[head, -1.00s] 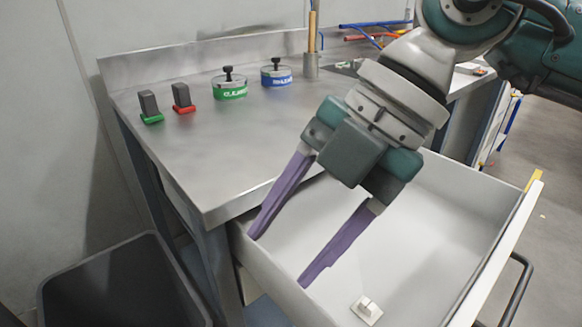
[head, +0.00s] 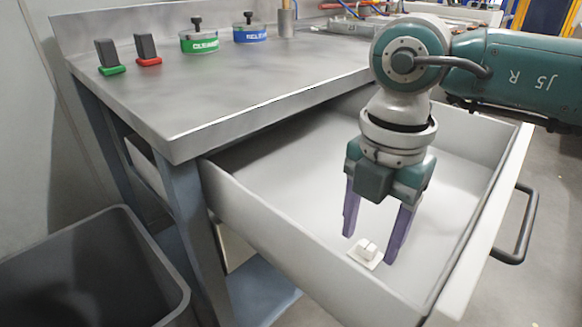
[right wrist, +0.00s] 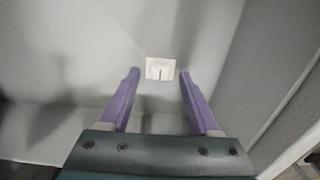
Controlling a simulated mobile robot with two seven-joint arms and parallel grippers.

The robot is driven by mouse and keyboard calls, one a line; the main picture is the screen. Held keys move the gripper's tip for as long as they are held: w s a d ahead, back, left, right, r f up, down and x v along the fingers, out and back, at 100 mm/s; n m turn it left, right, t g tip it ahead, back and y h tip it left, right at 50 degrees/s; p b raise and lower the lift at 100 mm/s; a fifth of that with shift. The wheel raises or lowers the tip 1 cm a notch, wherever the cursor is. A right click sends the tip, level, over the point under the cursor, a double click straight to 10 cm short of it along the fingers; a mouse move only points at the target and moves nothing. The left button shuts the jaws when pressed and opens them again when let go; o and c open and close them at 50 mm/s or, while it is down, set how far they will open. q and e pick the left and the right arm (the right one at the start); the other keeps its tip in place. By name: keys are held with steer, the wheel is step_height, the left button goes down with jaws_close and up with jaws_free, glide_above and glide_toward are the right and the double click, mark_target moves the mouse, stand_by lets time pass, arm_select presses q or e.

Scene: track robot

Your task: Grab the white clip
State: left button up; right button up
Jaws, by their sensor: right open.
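The white clip (head: 365,252) lies on the floor of the open white drawer (head: 330,165). My right gripper (head: 368,250) points down into the drawer with its two purple fingers apart. I cannot tell the exact height of the fingertips above the drawer floor. My left gripper is not in view.
The drawer's front panel with a dark handle (head: 517,228) is on the right. The metal worktop (head: 220,95) bears a green-labelled pot (head: 199,42), a blue-labelled pot (head: 249,33) and two switch-like blocks. A dark bin (head: 90,270) stands at lower left.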

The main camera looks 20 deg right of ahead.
steer(key=shift+f, duration=0.55)
jaws_close()
